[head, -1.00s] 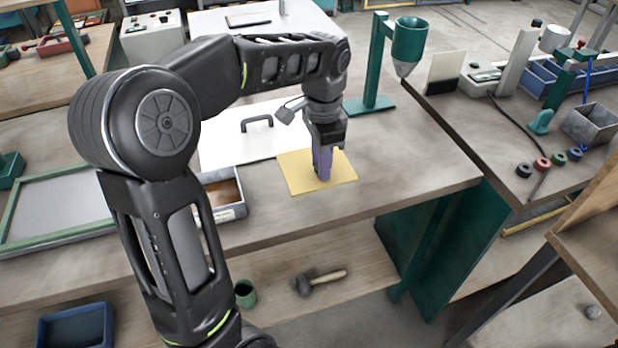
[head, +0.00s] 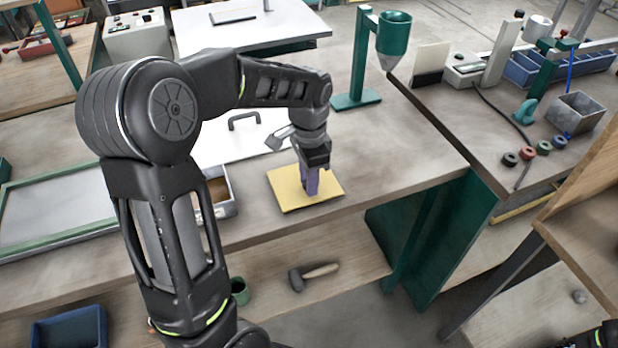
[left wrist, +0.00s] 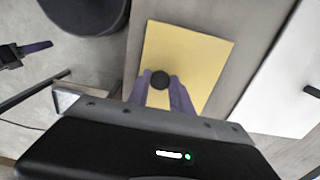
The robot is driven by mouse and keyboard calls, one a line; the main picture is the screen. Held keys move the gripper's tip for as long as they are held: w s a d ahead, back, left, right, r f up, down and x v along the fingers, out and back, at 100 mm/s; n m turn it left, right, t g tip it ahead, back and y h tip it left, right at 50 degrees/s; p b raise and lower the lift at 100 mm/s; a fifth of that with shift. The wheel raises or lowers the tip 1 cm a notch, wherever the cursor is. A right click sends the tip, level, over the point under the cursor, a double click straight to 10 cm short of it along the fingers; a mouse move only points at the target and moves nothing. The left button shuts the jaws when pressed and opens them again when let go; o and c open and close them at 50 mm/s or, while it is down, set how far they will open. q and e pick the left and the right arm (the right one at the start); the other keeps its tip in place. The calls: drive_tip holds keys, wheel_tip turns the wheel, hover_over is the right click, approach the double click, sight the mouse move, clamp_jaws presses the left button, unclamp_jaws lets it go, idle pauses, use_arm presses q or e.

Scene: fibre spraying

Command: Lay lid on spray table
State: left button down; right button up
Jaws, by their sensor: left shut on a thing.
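The lid looks to be the yellow square plate with a dark round knob (left wrist: 160,80); the plate also shows in the head view (head: 290,195), by the front edge of the wooden bench. My left gripper (head: 311,190) points down onto it, its purple fingers (left wrist: 163,95) shut on the knob. Whether the plate touches the bench or hangs just above it is unclear. Which surface is the spray table is not certain; a white-topped table (head: 285,35) stands at the back. My right gripper (left wrist: 42,46) shows at the left of the left wrist view, its jaw state unclear.
A white panel with a dark handle (head: 243,121) lies behind my left wrist. A green stand with a funnel (head: 394,38) stands behind right. An open box (head: 222,190) and a green-framed screen (head: 55,212) are to the left. A hammer (head: 313,274) lies on the lower shelf.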

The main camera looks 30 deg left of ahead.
use_arm(q)
drive_tip(key=shift+f, duration=0.1)
drive_tip(key=c, duration=1.1)
unclamp_jaws()
drive_tip(key=shift+c, duration=0.2)
wheel_tip(320, 180, up, 12)
